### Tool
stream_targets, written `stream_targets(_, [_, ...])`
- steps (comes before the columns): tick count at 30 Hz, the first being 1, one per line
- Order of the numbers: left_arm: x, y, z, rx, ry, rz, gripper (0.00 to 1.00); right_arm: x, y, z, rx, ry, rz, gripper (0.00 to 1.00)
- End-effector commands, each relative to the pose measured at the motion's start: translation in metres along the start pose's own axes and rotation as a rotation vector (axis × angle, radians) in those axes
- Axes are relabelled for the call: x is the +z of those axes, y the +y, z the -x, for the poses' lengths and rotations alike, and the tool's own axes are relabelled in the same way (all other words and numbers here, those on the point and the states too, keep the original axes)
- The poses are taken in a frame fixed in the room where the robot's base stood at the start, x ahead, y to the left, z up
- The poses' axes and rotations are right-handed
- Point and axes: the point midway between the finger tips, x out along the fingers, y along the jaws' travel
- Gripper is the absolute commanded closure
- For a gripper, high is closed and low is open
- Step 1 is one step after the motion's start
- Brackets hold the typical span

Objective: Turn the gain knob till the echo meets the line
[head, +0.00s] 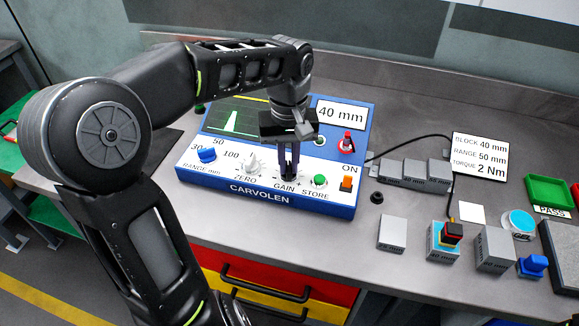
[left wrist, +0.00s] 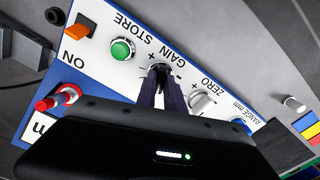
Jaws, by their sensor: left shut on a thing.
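The blue and white CARVOLEN instrument (head: 328,197) stands on the bench. Its dark gain knob (left wrist: 160,68) is on the lower panel, between the zero knob (head: 252,163) and the green store button (head: 320,181). My left gripper (head: 289,172) points down with its fingers shut on the gain knob, which they largely hide in the head view. On the dark green screen a pale echo peak (head: 231,122) stands with its tip below a short yellow line (head: 250,98). My arm covers the right part of the screen. My right gripper is out of view.
A blue range knob (head: 207,155), red plug (head: 346,143) and orange switch (head: 346,183) are close by on the panel. Grey blocks (head: 414,174), a probe with a cable (head: 452,232), a card (head: 480,157) and a green tray (head: 549,192) stand to the right.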

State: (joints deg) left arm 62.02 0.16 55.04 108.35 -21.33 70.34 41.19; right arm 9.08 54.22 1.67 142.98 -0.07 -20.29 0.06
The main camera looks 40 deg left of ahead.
Motion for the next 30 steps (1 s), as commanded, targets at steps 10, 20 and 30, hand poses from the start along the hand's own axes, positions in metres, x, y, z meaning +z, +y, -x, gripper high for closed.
stream_targets(10, [0.001, 0.001, 0.003, 0.001, 0.0, -0.144, 1.0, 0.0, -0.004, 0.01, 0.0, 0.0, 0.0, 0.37])
stream_targets(20, [0.0, 0.001, 0.001, 0.0, 0.001, -0.398, 1.0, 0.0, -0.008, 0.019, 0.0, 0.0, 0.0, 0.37])
stream_targets(30, [0.0, 0.0, 0.001, 0.0, 0.001, -0.416, 1.0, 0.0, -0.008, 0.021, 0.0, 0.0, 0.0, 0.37])
